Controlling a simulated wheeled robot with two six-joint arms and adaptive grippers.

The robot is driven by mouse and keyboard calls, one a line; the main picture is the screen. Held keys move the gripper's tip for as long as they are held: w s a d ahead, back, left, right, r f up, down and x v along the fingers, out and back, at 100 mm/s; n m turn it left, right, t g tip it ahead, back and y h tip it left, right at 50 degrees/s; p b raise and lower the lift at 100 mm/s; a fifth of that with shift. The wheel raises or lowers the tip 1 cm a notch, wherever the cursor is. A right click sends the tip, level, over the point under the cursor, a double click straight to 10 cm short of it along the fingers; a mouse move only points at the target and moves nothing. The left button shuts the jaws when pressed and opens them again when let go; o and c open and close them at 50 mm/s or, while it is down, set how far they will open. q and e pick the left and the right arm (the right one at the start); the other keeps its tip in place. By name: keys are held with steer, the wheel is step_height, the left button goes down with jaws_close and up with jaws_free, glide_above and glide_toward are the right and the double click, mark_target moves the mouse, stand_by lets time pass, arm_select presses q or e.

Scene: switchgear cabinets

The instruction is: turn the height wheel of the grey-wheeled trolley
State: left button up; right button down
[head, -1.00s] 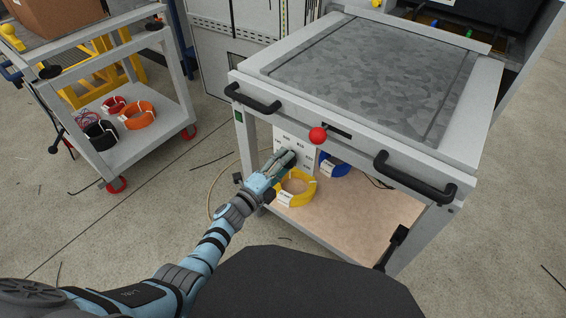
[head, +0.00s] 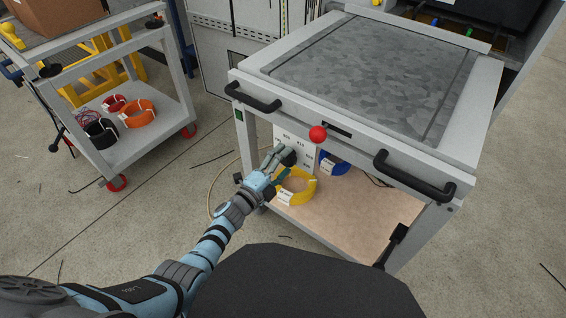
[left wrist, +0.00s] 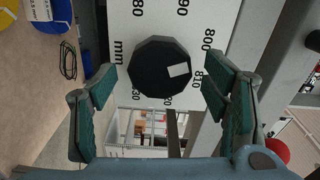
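The grey trolley (head: 247,82) stands in front of me. Its height wheel, a dark many-sided knob with a pale mark (left wrist: 158,67), sits on a white scale plate (head: 291,137) with mm numbers, under the trolley's top. My left gripper (head: 282,160) is at this plate, in front of the wheel. In the left wrist view, my open left gripper (left wrist: 160,84) has its green-padded fingers on either side of the wheel, with a visible gap on both sides. In the head view the gripper hides much of the wheel. My right gripper is not in view.
A red ball knob (head: 318,134) and black handles (head: 253,97) stick out from the trolley's front. Yellow (head: 297,188) and blue (head: 335,165) cable coils lie on its lower shelf. Another trolley with red casters (head: 117,183) stands left, with bare floor between.

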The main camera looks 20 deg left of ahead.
arm_select(q)
steer(key=v, duration=1.2)
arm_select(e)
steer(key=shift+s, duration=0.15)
